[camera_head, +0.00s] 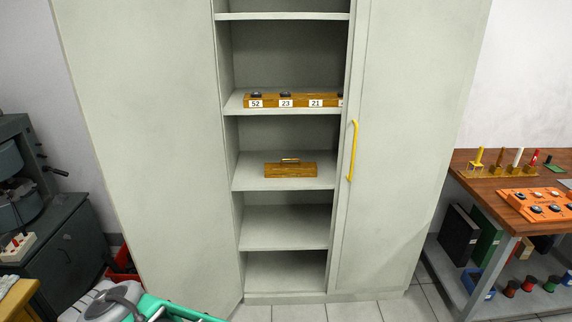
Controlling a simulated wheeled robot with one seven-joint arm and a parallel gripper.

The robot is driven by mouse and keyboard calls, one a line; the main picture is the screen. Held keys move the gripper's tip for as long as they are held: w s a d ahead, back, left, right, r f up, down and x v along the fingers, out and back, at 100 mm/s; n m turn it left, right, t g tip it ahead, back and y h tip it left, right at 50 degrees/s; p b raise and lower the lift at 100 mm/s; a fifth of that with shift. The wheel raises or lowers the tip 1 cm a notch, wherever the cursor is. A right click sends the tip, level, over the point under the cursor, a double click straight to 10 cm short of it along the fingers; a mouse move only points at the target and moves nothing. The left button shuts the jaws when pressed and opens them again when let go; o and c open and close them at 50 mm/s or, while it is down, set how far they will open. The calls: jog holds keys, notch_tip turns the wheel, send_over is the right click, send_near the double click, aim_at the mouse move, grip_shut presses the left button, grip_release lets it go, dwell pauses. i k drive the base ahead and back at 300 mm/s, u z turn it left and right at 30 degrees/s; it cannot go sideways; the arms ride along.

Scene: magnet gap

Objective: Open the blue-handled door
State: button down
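A tall pale grey-green cabinet stands ahead, with its middle shelves (290,225) open to view. The door on the right (405,150) is flat against the cabinet front and carries a yellow vertical handle (352,150) near its left edge. A wide pale panel (145,140) fills the left side and shows no handle. No blue handle shows anywhere. My gripper is not identifiable in this view.
Wooden blocks labelled 52, 23 and 21 (290,100) sit on one shelf; another wooden block (290,170) sits below. A workbench (470,183) is at right, a dark machine (25,180) at left. Tiled floor (350,311) shows in front. A grey-and-teal form is cut off at bottom left.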

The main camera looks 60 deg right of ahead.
aim_at(142, 74)
jog(key=z, duration=0.2)
jog(key=i, duration=0.75)
jog(key=z, duration=1)
jog(key=i, duration=0.45)
jog(key=z, duration=0.45)
